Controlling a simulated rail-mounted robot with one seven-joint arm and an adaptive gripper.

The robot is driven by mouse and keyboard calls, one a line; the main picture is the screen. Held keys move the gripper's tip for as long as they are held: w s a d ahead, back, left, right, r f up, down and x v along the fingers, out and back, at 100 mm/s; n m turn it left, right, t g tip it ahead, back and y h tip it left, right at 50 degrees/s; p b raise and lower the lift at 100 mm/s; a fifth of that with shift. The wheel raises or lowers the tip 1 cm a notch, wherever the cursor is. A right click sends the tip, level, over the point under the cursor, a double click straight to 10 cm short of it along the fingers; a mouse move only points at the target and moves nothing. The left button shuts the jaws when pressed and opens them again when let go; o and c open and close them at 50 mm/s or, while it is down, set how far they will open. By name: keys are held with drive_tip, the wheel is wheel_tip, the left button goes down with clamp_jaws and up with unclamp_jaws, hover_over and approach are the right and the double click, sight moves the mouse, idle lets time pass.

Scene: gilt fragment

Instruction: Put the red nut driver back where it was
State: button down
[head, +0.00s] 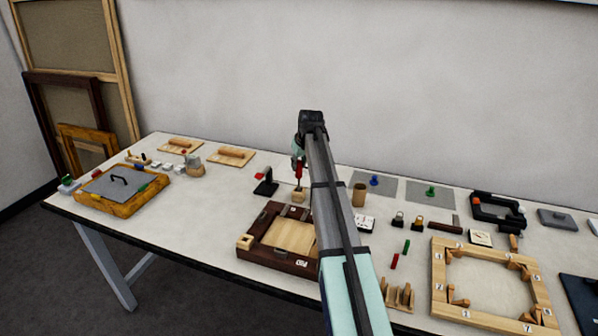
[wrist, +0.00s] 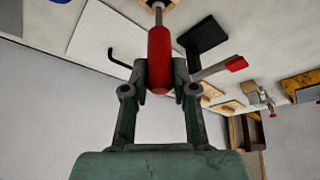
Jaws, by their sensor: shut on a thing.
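The red nut driver (head: 299,170) is upright in the head view, above a small wooden block (head: 299,197) behind the dark wooden frame. In the wrist view the red handle of the nut driver (wrist: 159,52) is between the fingers, and its grey shaft runs to a wooden piece (wrist: 157,3) at the top edge. I cannot tell whether the shaft tip is in the block or just above it. My gripper (wrist: 159,78) is shut on the red handle. In the head view my gripper (head: 298,162) is partly hidden by my arm.
A black stand with a red-tipped lever (head: 266,186) is close left of the driver. The dark wooden frame (head: 252,258) lies in front. A brown cup (head: 359,195) and small clamps stand right. Bare tabletop (head: 225,195) shows to the left.

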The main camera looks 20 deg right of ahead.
drive_tip(key=shift+f+p, duration=0.55)
drive_tip(key=shift+f, duration=1.55)
drive_tip(key=shift+f, duration=0.2)
drive_tip(key=c, duration=0.9)
unclamp_jaws()
drive_tip(key=shift+r, duration=0.1)
drive_tip(key=b+v, duration=0.3)
drive_tip(key=v, duration=0.9)
drive_tip(key=shift+r, duration=0.15)
